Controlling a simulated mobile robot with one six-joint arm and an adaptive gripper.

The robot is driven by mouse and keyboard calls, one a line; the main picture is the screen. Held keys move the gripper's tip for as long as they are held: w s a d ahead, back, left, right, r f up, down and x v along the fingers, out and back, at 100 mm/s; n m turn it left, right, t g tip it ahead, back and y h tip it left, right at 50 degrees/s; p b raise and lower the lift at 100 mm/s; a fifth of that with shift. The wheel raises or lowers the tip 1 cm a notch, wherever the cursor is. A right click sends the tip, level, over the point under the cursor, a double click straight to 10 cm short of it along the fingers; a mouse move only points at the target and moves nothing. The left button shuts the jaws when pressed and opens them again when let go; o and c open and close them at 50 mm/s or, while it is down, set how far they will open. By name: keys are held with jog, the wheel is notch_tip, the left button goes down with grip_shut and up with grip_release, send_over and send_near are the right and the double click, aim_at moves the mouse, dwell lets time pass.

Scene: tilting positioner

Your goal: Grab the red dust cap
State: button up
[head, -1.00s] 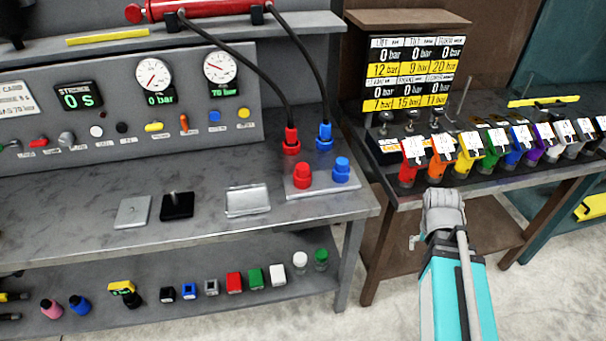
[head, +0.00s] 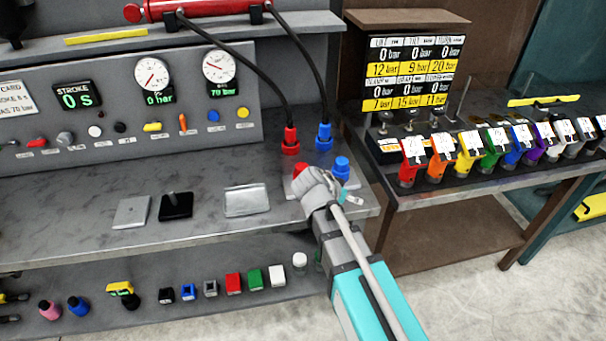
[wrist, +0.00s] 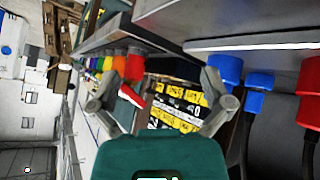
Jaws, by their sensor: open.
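The red dust cap (head: 300,168) stands beside the blue dust cap (head: 342,166) on a light plate at the bench's right end. Only its top shows in the head view; my gripper covers the rest. My gripper (head: 318,184) is at the cap's near right side in that view; whether it touches cannot be told. In the wrist view my gripper (wrist: 168,92) has its fingers spread, with nothing held between them. The blue dust cap (wrist: 225,68) shows there just right of the fingers. I cannot make out the red dust cap for certain there.
Red (head: 290,141) and blue (head: 324,137) hose couplings stand close behind the caps. The plate's bare edge (head: 360,183) lies right of my gripper. Coloured handles (head: 442,150) line the neighbouring table. The bench top (head: 100,180) has free room at left.

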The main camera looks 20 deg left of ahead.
aim_at(298, 169)
jog(key=s+a+r+t+y, duration=0.1)
jog(key=s+a+r+t, duration=0.1)
jog(key=a, duration=0.7)
jog(key=s+a+r+t+y, duration=0.1)
jog(key=s+a+r+t, duration=0.1)
jog(key=a, duration=0.8)
jog(key=shift+s+a+r+t, duration=0.2)
jog(key=shift+s+r+t, duration=0.1)
jog(key=shift+r+t, duration=0.45)
jog(key=shift+f, duration=0.1)
jog(key=b+x, duration=0.3)
jog(key=x, duration=0.4)
jog(key=shift+b+x, duration=0.35)
jog(key=shift+x, duration=0.45)
jog(key=shift+w, duration=0.15)
jog(key=shift+b+x, duration=0.95)
jog(key=shift+x, duration=1.55)
